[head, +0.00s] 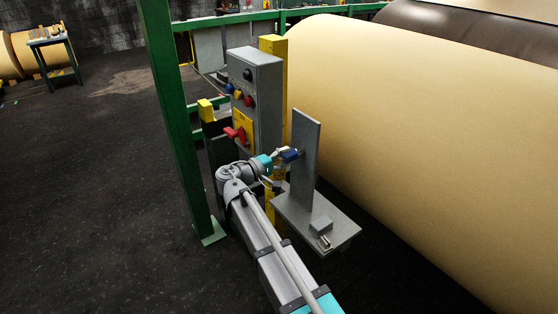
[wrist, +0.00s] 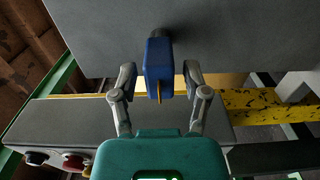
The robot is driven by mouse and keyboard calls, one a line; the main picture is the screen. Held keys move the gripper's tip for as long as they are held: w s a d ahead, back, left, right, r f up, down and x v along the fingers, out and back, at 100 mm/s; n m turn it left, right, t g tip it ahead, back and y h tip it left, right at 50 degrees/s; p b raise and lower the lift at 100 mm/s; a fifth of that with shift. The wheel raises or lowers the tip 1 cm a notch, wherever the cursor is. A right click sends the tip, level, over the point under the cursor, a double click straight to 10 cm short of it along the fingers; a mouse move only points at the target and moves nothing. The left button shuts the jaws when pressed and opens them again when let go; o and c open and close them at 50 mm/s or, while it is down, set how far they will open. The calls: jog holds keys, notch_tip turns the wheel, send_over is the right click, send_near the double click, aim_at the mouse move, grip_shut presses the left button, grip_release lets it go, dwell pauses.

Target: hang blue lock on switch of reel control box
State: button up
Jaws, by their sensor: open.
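The blue lock (head: 290,155) hangs at a dark peg on the upright grey board of a small stand. In the wrist view the blue lock (wrist: 158,65) is between the two fingers of my gripper (wrist: 159,75), with a gap on each side. A thin orange-yellow piece sticks out below it. My gripper (head: 280,161) is open, close in front of the board. The grey reel control box (head: 262,85) stands behind and left of the stand. Its red switch (head: 235,133) sits on a yellow plate, below several coloured buttons. The lock's shackle is not clearly seen.
The stand's grey shelf (head: 292,215) carries a small grey block (head: 321,225) with a shiny metal part. A green post (head: 175,120) rises left of the control box. A large tan roll (head: 420,140) fills the right side. Dark floor at left is mostly free.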

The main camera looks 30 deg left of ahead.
jog(key=shift+w+d, duration=0.2)
jog(key=shift+w, duration=0.15)
grip_shut()
dwell(0.3)
